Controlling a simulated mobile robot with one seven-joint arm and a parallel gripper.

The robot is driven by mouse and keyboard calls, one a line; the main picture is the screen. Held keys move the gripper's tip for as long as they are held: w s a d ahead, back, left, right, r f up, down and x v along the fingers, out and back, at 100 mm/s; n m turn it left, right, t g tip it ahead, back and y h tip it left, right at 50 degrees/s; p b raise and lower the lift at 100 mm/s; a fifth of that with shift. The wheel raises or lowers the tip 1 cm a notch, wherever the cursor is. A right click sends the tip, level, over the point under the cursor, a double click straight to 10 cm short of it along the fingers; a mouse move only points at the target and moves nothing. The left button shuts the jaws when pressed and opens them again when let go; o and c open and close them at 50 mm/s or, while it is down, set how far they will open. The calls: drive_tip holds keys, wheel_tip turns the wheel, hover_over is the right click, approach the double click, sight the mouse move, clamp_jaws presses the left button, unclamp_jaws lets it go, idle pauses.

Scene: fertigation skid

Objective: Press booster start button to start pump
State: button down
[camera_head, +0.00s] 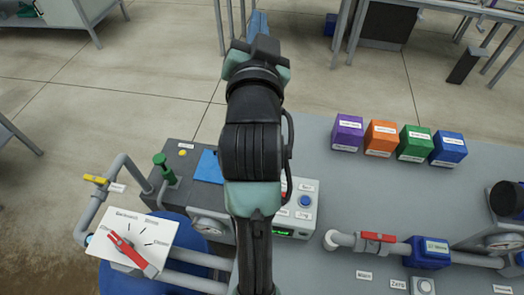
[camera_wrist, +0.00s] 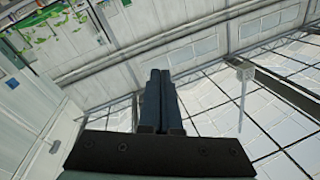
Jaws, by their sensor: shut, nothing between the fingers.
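A light grey control box (camera_head: 302,218) stands on the skid, partly hidden behind my arm in the head view. It has a blue round button (camera_head: 305,201), small labels too small to read and a lit green display (camera_head: 284,232). A bit of red shows at the arm's edge. I cannot tell which control is the booster start button. My gripper (camera_wrist: 158,82) shows in the wrist view with its two dark fingers together, shut and empty. That view faces walls and ceiling panels, with no skid or button in it.
Purple (camera_head: 347,133), orange (camera_head: 381,138), green and blue blocks stand on the grey deck. A red-handled valve (camera_head: 377,237) is on the right pipe. A selector plate (camera_head: 134,243) with a red pointer is at lower left, near a green-handled part (camera_head: 163,168). The central deck is clear.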

drive_tip(key=s+f+m+g+p, duration=0.1)
drive_tip(key=s+f+g+p, duration=0.1)
drive_tip(key=f, duration=0.8)
drive_tip(key=s+f+m+g+p, duration=0.2)
drive_tip(key=s+f+g+p, duration=0.1)
drive_tip(key=f, duration=0.8)
drive_tip(key=s+f+m+g+p, duration=0.2)
drive_tip(key=f+g+p, duration=0.1)
drive_tip(key=f, duration=0.7)
drive_tip(key=shift+s+f+g+h, duration=0.15)
drive_tip(key=shift+f+g+h, duration=0.15)
drive_tip(key=shift+g, duration=0.5)
drive_tip(key=shift+d, duration=0.1)
wheel_tip(320, 180, down, 9)
drive_tip(key=b, duration=0.7)
drive_tip(key=shift+r+b, duration=0.15)
drive_tip(key=shift+b, duration=0.15)
drive_tip(key=shift+f+b, duration=0.35)
drive_tip(key=shift+f, duration=0.05)
